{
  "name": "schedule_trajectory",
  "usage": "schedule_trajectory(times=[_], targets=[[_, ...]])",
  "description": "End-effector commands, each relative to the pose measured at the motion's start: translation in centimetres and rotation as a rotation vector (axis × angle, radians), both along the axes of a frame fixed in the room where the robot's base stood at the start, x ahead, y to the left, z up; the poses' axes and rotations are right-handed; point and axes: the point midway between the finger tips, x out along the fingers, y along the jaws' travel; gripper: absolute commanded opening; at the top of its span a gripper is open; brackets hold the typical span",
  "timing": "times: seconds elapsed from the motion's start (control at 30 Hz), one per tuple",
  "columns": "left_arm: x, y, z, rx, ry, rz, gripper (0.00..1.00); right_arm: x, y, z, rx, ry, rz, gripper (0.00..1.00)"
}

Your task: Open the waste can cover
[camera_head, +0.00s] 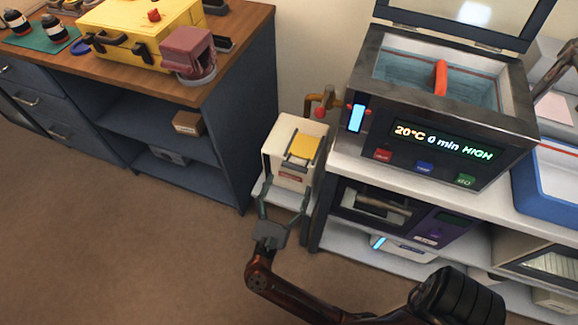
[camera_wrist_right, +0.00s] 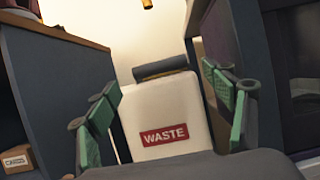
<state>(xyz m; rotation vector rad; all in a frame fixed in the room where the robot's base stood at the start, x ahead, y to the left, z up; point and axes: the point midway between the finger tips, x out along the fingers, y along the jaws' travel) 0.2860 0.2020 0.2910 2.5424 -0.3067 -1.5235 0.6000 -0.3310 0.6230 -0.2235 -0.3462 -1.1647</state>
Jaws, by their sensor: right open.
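The waste can (camera_head: 290,172) is a white upright bin with a red label, standing in the gap between the blue cabinet and the white shelf unit. Its top shows a yellow panel (camera_head: 303,148) and a grey strip; I cannot tell for sure whether the cover is shut. In the right wrist view the can (camera_wrist_right: 165,110) faces me with its red WASTE label (camera_wrist_right: 164,135) and a dark grey bar (camera_wrist_right: 160,68) at its top edge. My right gripper (camera_head: 284,196) is open and empty in front of the can, its fingers spread to either side. My left gripper is not in view.
The blue cabinet (camera_head: 228,150) stands left of the can, with a yellow case (camera_head: 135,35) on its wooden top. The white shelf unit (camera_head: 345,165) on the right carries a heated bath (camera_head: 450,120) with its lid raised. The brown floor in front is clear.

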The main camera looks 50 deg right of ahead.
Motion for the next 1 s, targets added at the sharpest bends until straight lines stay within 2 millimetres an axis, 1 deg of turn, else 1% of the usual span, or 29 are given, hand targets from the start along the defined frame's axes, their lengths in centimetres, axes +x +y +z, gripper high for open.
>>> schedule_trajectory(times=[0.03,0.2,0.3,0.4,0.53,0.77,1.0], targets=[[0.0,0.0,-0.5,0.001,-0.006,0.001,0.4,0.2,-0.7,0.3,-0.002,-0.002,-0.002,0.75],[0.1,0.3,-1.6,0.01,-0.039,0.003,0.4,1.3,-3.1,1.3,-0.005,0.001,-0.001,0.75],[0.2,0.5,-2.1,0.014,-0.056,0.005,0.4,1.7,-4.2,1.8,-0.006,0.003,-0.001,0.75],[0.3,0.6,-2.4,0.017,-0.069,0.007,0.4,2.1,-4.9,2.2,-0.005,0.003,0.0,0.75],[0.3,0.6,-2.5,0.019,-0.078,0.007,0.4,2.2,-5.3,2.5,-0.006,0.003,0.0,0.75],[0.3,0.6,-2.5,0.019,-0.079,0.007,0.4,2.2,-5.4,2.5,-0.006,0.004,0.0,0.75],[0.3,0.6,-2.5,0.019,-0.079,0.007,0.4,2.2,-5.4,2.5,-0.006,0.005,0.0,0.59]])
